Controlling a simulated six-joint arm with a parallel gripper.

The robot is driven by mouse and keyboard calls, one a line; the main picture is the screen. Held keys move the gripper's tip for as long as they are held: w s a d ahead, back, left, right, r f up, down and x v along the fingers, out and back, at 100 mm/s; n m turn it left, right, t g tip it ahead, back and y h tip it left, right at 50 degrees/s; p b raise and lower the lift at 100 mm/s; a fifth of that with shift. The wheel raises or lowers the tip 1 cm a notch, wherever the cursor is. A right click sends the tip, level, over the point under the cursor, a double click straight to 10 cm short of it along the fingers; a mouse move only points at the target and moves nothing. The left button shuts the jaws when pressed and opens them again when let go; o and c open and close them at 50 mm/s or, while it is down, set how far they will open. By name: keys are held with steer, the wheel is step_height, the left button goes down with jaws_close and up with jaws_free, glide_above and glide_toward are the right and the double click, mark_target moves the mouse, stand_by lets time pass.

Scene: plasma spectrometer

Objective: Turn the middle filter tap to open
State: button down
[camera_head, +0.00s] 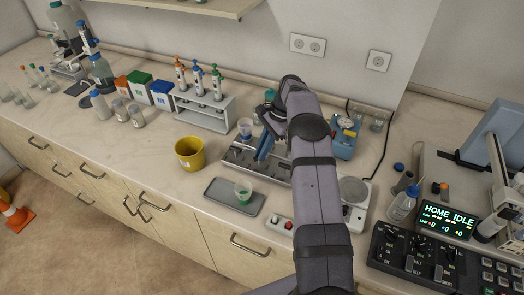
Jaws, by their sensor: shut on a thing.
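The filter manifold (240,158) is a grey metal block on the bench, with small dark taps along its front. A clear filter cup with blue liquid (245,128) stands on its left end, and a teal-topped one (271,93) shows behind my wrist. My gripper (262,151) reaches down to the middle of the manifold from above. Its blue fingers are shut on the middle filter tap, which they mostly hide. The tap's exact angle is too small and covered to tell. My arm hides the manifold's right end.
A grey tray (217,195) with a cup of green liquid (243,191) lies in front. A pipette rack (205,110) is behind left; a blue pump (344,139) is right.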

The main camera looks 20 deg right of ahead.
steer(key=shift+w+n, duration=0.1)
steer(key=shift+n, duration=0.7)
steer(key=shift+g, duration=0.3)
steer(key=c, duration=1.8)
jaws_free()
steer(key=shift+r+b, duration=0.35)
steer(key=shift+r, duration=0.2)
step_height(320, 180, up, 9)
steer(key=shift+p, duration=0.4)
